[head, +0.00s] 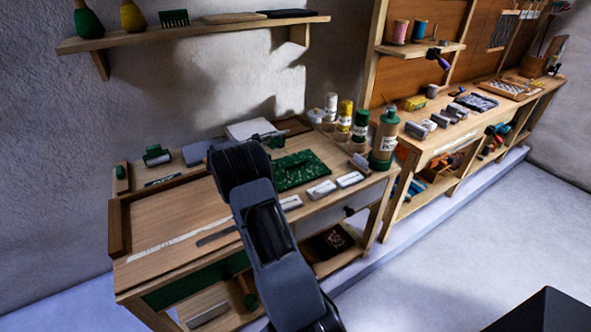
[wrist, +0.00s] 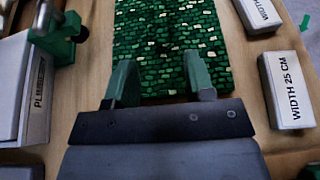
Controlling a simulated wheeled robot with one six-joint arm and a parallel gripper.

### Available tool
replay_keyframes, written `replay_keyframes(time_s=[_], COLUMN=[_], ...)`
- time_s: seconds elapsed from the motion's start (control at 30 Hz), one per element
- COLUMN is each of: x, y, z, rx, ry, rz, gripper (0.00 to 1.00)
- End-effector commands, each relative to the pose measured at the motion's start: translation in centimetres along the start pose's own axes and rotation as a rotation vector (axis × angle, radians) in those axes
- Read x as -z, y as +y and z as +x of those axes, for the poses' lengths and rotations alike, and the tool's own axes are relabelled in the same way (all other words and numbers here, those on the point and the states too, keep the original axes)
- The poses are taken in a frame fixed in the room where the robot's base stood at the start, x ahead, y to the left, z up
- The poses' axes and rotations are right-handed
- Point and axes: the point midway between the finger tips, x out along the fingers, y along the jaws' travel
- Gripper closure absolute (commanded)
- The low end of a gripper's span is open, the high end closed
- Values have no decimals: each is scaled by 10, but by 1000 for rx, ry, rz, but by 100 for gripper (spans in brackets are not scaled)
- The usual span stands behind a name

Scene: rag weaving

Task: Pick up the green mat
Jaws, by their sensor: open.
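The green mat (head: 300,170) lies flat on the wooden workbench, right of my arm in the head view. In the wrist view the mat (wrist: 165,40) shows a woven pattern of dark and light green patches, straight ahead of my gripper. My gripper (wrist: 160,85) is open and empty, its two green fingers spread over the mat's near edge. I cannot tell how high the fingertips are above the mat. In the head view my arm hides part of the bench, and the fingers are not clearly visible.
White blocks marked with widths (wrist: 287,90) lie right of the mat. A green clamp-like tool (wrist: 58,32) and a grey box (wrist: 25,90) are at left. Bottles (head: 384,135) stand at the bench's back right. The bench's left top (head: 165,215) is mostly clear.

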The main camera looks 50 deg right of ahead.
Motion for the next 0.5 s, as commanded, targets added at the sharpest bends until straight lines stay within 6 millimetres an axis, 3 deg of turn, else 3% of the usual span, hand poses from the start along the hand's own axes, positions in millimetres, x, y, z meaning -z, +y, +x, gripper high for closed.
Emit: replay_keyframes(time_s=[0.13, 0.5], x=[0, 0], y=[0, -1], z=[20, 38], rx=[2, 1], ry=[0, 0], rz=[-1, 0], gripper=[51, 51])
